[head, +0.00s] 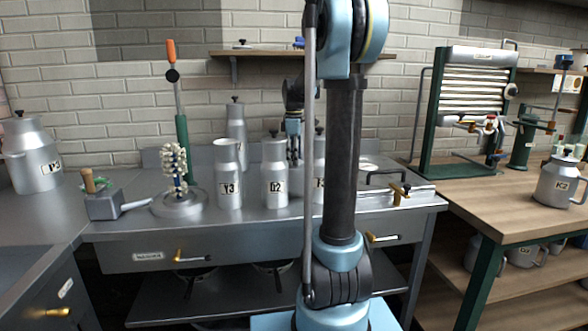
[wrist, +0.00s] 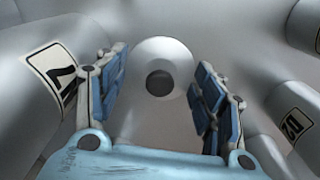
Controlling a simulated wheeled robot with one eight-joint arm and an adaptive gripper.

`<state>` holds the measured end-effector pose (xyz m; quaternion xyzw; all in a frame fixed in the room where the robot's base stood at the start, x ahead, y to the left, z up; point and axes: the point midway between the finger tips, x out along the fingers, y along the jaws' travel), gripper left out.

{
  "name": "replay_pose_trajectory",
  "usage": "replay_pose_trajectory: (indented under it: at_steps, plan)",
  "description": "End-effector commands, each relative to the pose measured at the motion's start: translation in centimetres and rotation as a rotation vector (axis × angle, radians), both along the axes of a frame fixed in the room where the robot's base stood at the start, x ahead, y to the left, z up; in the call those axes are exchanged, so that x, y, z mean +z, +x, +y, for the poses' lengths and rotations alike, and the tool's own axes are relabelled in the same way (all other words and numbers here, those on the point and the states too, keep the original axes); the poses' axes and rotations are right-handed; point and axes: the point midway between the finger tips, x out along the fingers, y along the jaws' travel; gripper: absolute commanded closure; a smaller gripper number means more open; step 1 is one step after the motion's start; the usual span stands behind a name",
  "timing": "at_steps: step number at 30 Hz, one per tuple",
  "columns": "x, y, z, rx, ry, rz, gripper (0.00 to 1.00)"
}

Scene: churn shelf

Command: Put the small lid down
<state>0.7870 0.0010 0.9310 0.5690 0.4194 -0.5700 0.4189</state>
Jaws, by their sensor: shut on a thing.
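The gripper is shut on this lid. Grey cans flank the fingers, with label plates at left and right. The cans and my arm hide the lid in the head view, and its height above the counter cannot be told.
The can marked Y3 (head: 228,178) has no lid showing. A taller lidded can (head: 236,122) stands behind it. A wall shelf (head: 260,53) is above; a wooden bench (head: 500,195) is at right.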

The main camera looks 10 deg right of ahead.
Motion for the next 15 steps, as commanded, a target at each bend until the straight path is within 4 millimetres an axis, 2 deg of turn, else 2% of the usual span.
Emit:
replay_pose_trajectory:
  at_steps: [5,12,15]
  plan:
    - [-1.1,0.0,0.0,0.000,0.000,0.000,0.62]
    - [-3.9,0.0,-0.1,-0.001,0.000,0.000,0.62]
    - [-4.1,0.0,-0.1,-0.001,0.000,0.000,0.62]
